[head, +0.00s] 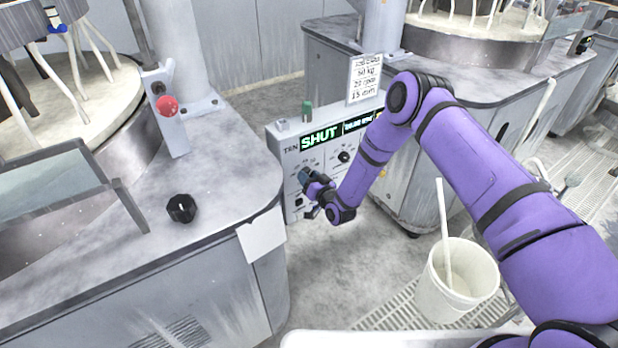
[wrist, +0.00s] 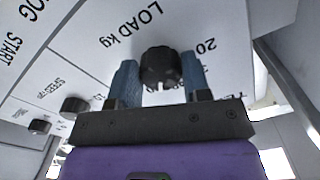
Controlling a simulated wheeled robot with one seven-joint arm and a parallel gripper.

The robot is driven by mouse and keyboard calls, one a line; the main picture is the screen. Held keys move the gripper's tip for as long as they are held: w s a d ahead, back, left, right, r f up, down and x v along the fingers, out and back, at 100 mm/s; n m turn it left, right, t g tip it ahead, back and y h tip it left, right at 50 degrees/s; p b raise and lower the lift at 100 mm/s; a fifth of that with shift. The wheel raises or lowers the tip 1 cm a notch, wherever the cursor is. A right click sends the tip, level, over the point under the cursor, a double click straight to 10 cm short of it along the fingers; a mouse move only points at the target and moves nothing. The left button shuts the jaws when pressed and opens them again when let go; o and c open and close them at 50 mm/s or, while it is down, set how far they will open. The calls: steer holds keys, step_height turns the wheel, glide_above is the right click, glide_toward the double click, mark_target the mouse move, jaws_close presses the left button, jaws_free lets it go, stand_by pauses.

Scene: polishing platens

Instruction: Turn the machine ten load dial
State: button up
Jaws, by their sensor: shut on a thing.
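The machine ten control panel (head: 278,144) is a light grey box with "TEN" printed beside a green lit "SHUT" display (head: 319,138). In the wrist view the load dial (wrist: 160,68) is a black ridged knob under the print "LOAD kg". My gripper (wrist: 158,85) has its two blue-grey fingers on either side of this dial, shut on it. In the head view my gripper (head: 311,186) is at the left part of the panel's front, and it hides the load dial there.
Another black knob (head: 344,156) sits right of my gripper on the panel. A speed knob (wrist: 75,104) shows in the wrist view. A red button (head: 167,105) and a black dial (head: 181,208) are on the left machine. A white bucket (head: 458,285) stands on the floor grating.

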steer(key=shift+m, duration=0.6)
steer(key=o, duration=0.9)
steer(key=v, duration=1)
steer(key=shift+s+d, duration=0.25)
steer(key=shift+s, duration=0.1)
